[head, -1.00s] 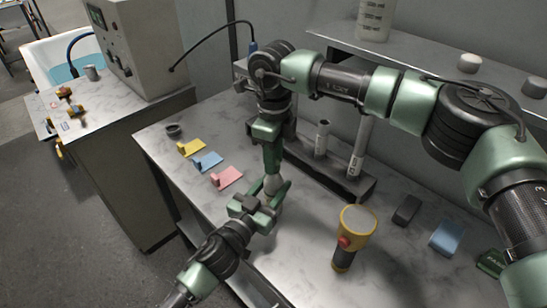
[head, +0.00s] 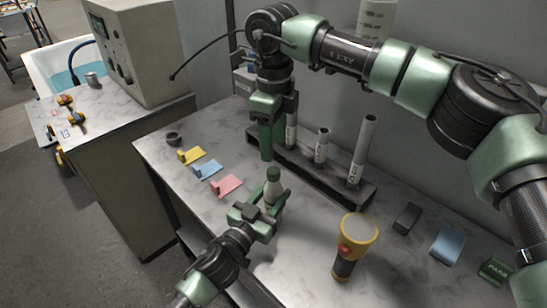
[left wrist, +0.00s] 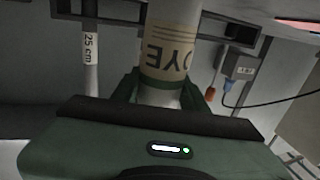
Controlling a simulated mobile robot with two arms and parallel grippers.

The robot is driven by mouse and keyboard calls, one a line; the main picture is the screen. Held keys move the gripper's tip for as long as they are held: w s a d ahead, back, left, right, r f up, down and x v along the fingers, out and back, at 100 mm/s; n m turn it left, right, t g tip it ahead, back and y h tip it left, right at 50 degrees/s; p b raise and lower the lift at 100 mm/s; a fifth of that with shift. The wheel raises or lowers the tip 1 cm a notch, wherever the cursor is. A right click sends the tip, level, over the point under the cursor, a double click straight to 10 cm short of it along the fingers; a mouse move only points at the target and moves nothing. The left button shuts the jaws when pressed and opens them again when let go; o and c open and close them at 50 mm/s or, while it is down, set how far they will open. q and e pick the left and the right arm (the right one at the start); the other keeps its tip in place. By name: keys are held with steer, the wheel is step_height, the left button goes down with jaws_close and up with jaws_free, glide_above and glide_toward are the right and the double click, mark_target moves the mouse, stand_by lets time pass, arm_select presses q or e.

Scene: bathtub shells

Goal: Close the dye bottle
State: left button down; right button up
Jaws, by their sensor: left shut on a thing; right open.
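The dye bottle (head: 273,186) stands upright near the middle of the work table, with a grey-green cap (head: 274,173) on its top. My left gripper (head: 266,200) is shut around the bottle's body from the front. In the left wrist view, the bottle's tan label (left wrist: 170,48) with "DYE" shows between the fingers; the cap is out of that view. My right gripper (head: 270,142) points down, open and empty, above and behind the bottle, clear of the cap. How tightly the cap sits cannot be told.
A yellow flashlight (head: 356,238) stands to the right of the bottle. Behind is a dark rack (head: 330,180) with upright tubes. Yellow, blue and pink tags (head: 228,186) lie to the left. Bare table lies between the tags and bottle.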

mark_target(268, 200)
step_height(268, 200, up, 4)
steer(key=shift+r, duration=0.1)
arm_select(q)
steer(key=c, duration=0.7)
jaws_free()
steer(key=b+v, duration=0.1)
steer(key=v, duration=0.5)
steer(key=shift+s+a, duration=0.2)
steer(key=shift+s, duration=0.1)
steer(key=shift+s+a, duration=0.3)
steer(key=shift+s, duration=0.2)
arm_select(e)
steer(key=shift+f, duration=0.8)
